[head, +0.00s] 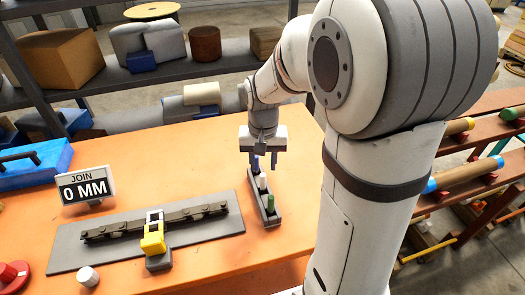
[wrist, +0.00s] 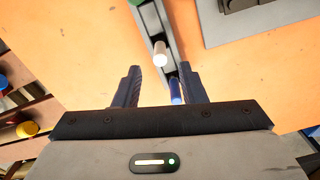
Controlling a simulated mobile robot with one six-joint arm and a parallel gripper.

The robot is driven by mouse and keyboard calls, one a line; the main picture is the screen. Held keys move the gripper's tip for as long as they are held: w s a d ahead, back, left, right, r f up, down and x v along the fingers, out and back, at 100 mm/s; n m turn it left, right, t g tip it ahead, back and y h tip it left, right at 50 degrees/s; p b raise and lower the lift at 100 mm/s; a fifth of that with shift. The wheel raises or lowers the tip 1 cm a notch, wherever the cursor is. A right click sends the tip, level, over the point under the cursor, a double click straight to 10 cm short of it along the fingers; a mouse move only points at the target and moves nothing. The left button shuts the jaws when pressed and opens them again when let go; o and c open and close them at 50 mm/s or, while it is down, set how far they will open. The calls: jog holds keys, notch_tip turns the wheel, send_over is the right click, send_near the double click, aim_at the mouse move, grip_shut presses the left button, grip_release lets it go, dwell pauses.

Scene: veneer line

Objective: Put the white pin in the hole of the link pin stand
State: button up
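In the wrist view the white pin (wrist: 160,54) shows just beyond and between my fingertips. A green pin (head: 270,203) is at the stand's near end. A blue pin (wrist: 176,91) is at its other end, partly hidden by my right-hand finger in the wrist view. My gripper (head: 264,160) is open, with its fingers pointing down over the stand and nothing held. I cannot tell its exact height above the pin.
A grey plate (head: 70,257) with a dark bar (head: 190,215) and a yellow clamp (head: 153,242) lies left of the stand. A JOIN 0 MM sign (head: 84,187), a white cylinder (head: 88,276) and a red knob (head: 12,274) are further left. Shelves stand behind.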

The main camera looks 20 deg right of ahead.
notch_tip(320, 180, up, 4)
jog(key=shift+f, duration=0.15)
jog(key=shift+s+r, duration=0.15)
jog(key=shift+r, duration=0.15)
jog(key=s+r+n+t, duration=0.3)
jog(key=s, duration=1.1)
dwell(0.6)
